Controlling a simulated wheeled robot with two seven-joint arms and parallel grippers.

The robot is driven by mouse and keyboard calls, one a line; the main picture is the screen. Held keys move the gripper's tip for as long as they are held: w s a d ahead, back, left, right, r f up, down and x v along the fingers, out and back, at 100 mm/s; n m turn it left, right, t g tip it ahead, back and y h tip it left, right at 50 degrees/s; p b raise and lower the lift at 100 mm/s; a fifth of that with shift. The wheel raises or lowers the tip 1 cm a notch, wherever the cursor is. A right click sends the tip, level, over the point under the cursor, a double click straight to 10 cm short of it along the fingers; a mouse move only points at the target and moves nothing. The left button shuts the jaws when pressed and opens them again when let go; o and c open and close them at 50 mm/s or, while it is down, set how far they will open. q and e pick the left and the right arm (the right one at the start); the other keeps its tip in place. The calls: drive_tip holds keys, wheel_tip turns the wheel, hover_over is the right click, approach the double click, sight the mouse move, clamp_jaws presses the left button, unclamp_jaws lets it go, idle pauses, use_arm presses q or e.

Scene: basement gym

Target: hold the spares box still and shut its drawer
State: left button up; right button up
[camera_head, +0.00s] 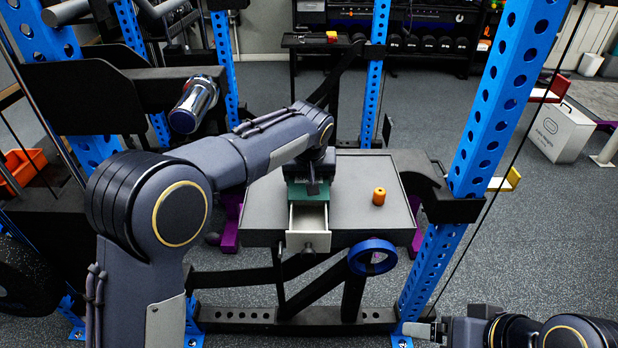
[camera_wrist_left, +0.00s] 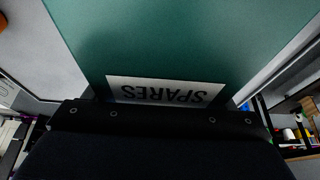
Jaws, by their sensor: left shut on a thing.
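The green spares box (camera_head: 297,191) stands on a grey-topped table (camera_head: 350,180). Its pale drawer (camera_head: 309,240) is pulled out toward me, with a round knob on its front. My left gripper (camera_head: 313,183) is over the back of the box and shut on it; its fingers are mostly hidden by my arm. In the left wrist view the green top of the box (camera_wrist_left: 180,45) fills the middle, with a white SPARES label (camera_wrist_left: 165,92) upside down against my gripper. My right gripper (camera_head: 424,331) is low at the right, away from the table; only a pale finger part shows.
A blue ring (camera_head: 372,257) is at the table's front edge. Blue rack uprights (camera_head: 480,130) flank the table. The space in front of the drawer is clear.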

drive_tip(key=shift+a+f+n, duration=0.15)
drive_tip(key=shift+f+n, duration=0.15)
drive_tip(key=shift+n, duration=0.5)
drive_tip(key=shift+c, duration=1.2)
drive_tip(key=n+h, duration=0.1)
drive_tip(key=n, duration=0.2)
drive_tip(key=w+f+n+g+h, duration=0.1)
drive_tip(key=n, duration=0.3)
drive_tip(key=a+f+n+g+h, duration=0.1)
drive_tip(key=n, duration=0.3)
drive_tip(key=shift+w+h, duration=0.25)
drive_tip(key=shift+h, duration=0.05)
drive_tip(key=c, duration=0.5)
drive_tip(key=n+t, duration=0.9)
drive_tip(key=n, duration=1.5)
approach(308, 256)
drive_tip(key=w+f, duration=0.1)
drive_tip(key=shift+n, duration=0.3)
drive_tip(key=shift+x, duration=4.75)
drive_tip(key=shift+r, duration=0.2)
drive_tip(key=shift+w, duration=0.1)
drive_tip(key=c, duration=0.9)
